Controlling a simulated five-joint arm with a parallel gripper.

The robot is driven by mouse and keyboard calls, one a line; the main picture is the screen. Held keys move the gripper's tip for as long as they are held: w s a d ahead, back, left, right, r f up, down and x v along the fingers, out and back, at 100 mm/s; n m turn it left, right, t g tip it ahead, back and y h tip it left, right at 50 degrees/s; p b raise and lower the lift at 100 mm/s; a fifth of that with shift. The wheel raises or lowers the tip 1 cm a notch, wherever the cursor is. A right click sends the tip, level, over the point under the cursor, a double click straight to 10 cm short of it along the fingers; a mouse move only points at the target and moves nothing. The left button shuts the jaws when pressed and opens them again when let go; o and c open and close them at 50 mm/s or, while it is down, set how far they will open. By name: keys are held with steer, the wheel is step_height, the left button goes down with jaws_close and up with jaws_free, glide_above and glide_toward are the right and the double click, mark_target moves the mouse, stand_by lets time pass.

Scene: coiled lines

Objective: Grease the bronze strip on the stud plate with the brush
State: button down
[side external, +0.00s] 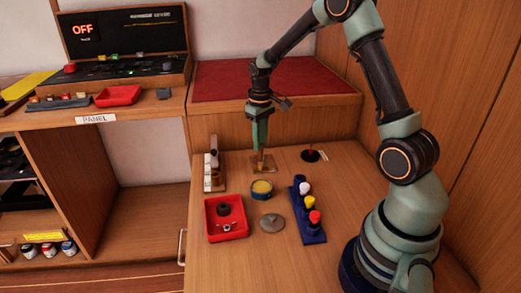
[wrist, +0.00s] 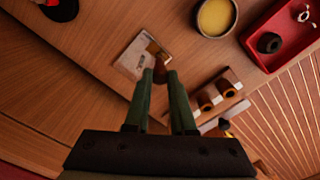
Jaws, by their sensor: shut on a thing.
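My gripper (side external: 260,148) is shut on the brush (side external: 261,160) and holds it pointing down over the stud plate (side external: 269,170). In the wrist view, the brush's brown part (wrist: 160,73) shows between my fingertips (wrist: 161,82), at the edge of the pale stud plate (wrist: 133,57). A golden-brown patch (wrist: 154,48) lies just beyond the brush; I cannot tell bronze strip from brush tip there. Whether the bristles touch is hidden. An open tub of yellow grease (side external: 262,189) stands in front of the plate; it also shows in the wrist view (wrist: 215,17).
A grey disc (side external: 271,222) lies before the tub. A red tray (side external: 240,232) with small parts is at left, a blue rack (side external: 309,232) with coloured-topped items at right. A holder (side external: 214,172) stands left of the plate, a black-based red item (side external: 311,155) right.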

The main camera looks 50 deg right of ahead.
steer(key=shift+d, duration=0.1)
steer(key=shift+s+d, duration=0.4)
steer(key=shift+s, duration=0.1)
stand_by(0.3)
steer(key=shift+s+d, duration=0.4)
steer(key=shift+s, duration=0.05)
steer(key=shift+w+a, duration=0.1)
steer(key=shift+w, duration=0.05)
steer(key=shift+w+a, duration=0.4)
steer(key=shift+w+a, duration=0.1)
steer(key=shift+w, duration=0.05)
stand_by(0.4)
steer(key=shift+w+a+f, duration=0.1)
steer(key=shift+w+a, duration=0.25)
steer(key=shift+a, duration=0.05)
steer(key=shift+w+a, duration=0.1)
